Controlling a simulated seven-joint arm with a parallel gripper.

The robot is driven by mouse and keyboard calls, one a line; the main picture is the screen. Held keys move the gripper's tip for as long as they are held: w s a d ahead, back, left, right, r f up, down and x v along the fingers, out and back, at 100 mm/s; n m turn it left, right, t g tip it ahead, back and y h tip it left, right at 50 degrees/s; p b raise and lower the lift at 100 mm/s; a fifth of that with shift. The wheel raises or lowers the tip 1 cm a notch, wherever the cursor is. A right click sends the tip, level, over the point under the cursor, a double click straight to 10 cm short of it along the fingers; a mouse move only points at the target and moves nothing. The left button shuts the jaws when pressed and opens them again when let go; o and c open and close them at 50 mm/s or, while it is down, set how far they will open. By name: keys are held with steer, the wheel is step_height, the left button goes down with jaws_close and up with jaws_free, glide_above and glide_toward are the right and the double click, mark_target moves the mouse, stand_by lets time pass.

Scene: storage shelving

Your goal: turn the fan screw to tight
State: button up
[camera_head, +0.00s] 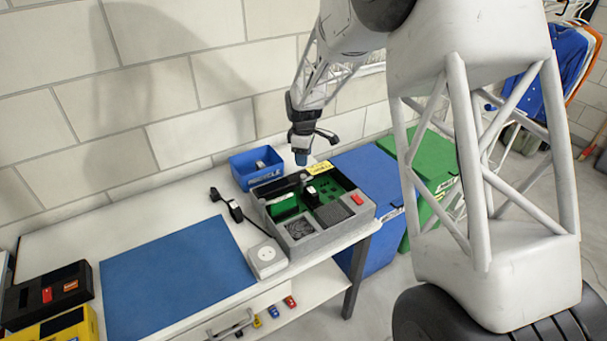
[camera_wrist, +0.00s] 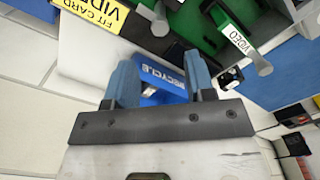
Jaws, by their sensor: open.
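The grey device case (camera_head: 318,238) stands open at the right end of the table, with green boards inside. A dark round-patterned square on its front left (camera_head: 301,228) looks like a fan; a plain dark grille lies beside it. I cannot make out the fan screw for certain. My gripper (camera_head: 301,158) hangs above the back of the case. Its two blue fingers (camera_wrist: 160,78) are apart with nothing held between them.
A blue RECYCLE bin (camera_head: 256,168) stands behind the case. A white socket box (camera_head: 266,258) and a black plug with cable (camera_head: 233,208) lie left of it. The blue mat (camera_head: 175,270) is clear. Blue and green bins (camera_head: 368,180) stand to the right.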

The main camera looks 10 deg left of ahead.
mark_target(304, 176)
steer(key=shift+f, duration=0.1)
steer(key=shift+f, duration=3.8)
jaws_close()
